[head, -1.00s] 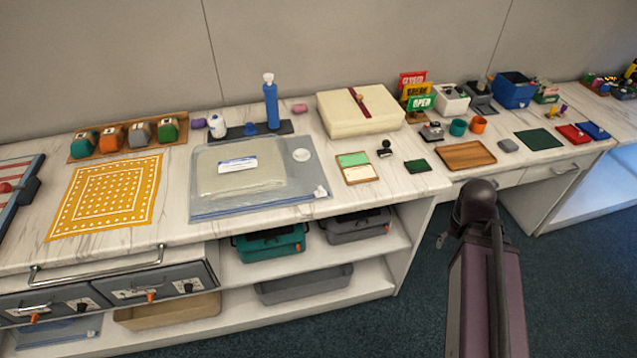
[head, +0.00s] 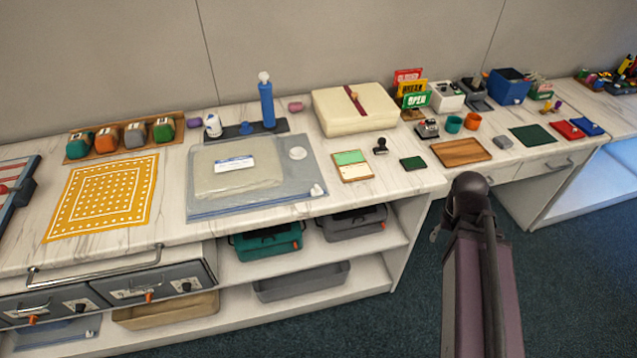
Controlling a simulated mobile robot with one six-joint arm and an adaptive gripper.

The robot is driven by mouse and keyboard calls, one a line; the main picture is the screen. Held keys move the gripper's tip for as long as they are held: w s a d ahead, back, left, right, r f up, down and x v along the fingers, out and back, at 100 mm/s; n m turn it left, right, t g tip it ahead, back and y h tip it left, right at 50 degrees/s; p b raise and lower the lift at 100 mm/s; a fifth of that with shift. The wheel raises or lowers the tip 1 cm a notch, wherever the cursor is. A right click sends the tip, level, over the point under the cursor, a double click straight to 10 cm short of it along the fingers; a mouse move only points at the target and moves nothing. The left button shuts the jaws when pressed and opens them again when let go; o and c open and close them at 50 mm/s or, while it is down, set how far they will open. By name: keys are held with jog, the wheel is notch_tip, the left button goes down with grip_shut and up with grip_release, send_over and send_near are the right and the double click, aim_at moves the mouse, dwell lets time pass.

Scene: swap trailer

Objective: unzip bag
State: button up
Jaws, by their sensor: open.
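A large clear bag (head: 205,207) lies flat on the counter, left of centre, with a folded beige item and a white label inside. It has a round white valve (head: 298,153) at upper right and a small white slider (head: 317,190) at its lower right corner, along the front edge. My arm rises at the right, in front of the counter. Only a small grey part of my gripper (head: 437,234) shows beside the arm, well right of the bag and apart from it. The rest of it is hidden behind the arm.
A blue pump (head: 267,103) stands behind the bag. A cream box (head: 350,124) with a dark red strip is at back right. A green-and-cream notepad (head: 352,172) lies right of the slider. A yellow dotted cloth (head: 65,215) is on the left. The counter's front edge is mostly clear.

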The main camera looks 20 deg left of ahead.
jog(key=w+a+r+n+p, duration=0.35)
jog(key=a+r+n, duration=0.2)
jog(key=a, duration=0.25)
jog(key=w+a+r+n+p, duration=0.2)
jog(key=a+r+n+p, duration=0.3)
jog(key=a, duration=0.4)
notch_tip(320, 180, up, 7)
jog(key=n+p, duration=0.8)
jog(key=n, duration=0.5)
send_over(317, 186)
jog(key=shift+f, duration=0.15)
jog(key=shift+f, duration=0.2)
notch_tip(317, 186, down, 13)
jog(key=b, duration=1.3)
jog(key=shift+f+b, duration=0.15)
jog(key=shift+b, duration=0.15)
grip_shut()
